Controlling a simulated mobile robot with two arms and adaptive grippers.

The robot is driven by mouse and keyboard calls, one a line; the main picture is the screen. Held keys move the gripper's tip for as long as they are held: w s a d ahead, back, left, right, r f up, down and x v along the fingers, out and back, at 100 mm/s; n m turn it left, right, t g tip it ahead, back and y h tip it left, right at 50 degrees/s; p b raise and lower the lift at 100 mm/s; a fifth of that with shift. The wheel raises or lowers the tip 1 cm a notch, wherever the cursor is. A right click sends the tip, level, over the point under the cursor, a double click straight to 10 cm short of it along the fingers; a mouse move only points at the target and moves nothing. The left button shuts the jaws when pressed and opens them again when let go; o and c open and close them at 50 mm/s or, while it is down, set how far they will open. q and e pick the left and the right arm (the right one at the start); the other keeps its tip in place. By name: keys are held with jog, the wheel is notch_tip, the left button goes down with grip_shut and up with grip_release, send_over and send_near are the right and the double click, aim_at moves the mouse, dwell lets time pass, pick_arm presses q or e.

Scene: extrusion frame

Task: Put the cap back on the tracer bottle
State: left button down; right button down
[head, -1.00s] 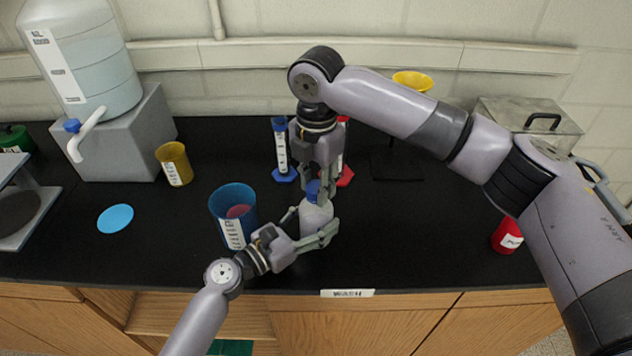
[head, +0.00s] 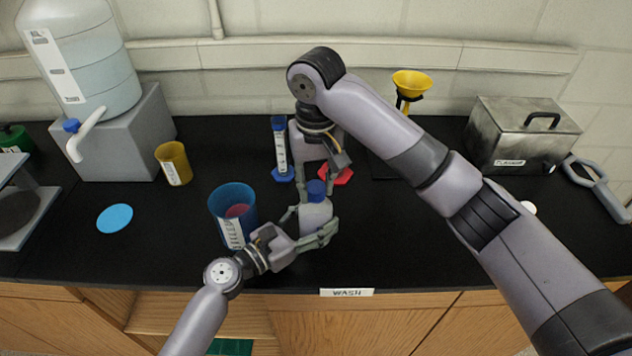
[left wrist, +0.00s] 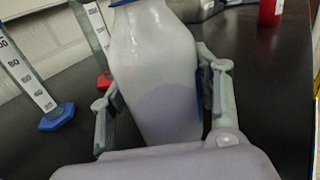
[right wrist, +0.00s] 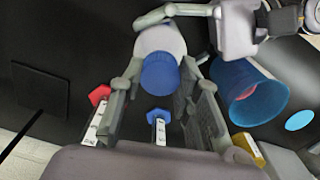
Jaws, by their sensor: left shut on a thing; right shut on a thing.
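The tracer bottle (head: 316,217) is whitish and stands upright over the bench near its front edge. My left gripper (head: 318,232) is shut around its body, and the left wrist view shows the bottle (left wrist: 155,75) between the fingers. The blue cap (head: 316,188) sits at the bottle's mouth, with no visible gap in the head view. My right gripper (head: 318,178) is above, shut on the cap. In the right wrist view the cap (right wrist: 160,74) lies between the fingers, in line with the bottle (right wrist: 160,40). The threads are hidden.
A blue cup (head: 234,205) stands close left of the bottle. Behind are a cylinder with blue base (head: 281,150) and a red base (head: 338,176), near my right gripper. A yellow funnel (head: 411,84) and metal box (head: 520,135) stand at back right. The front-right bench is clear.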

jog(key=m, duration=0.5)
jog(key=shift+m, duration=0.3)
jog(key=c, duration=1.1)
grip_release()
jog(key=shift+r, duration=0.1)
notch_tip(320, 180, up, 12)
pick_arm(q)
jog(key=shift+c, duration=2.3)
grip_release()
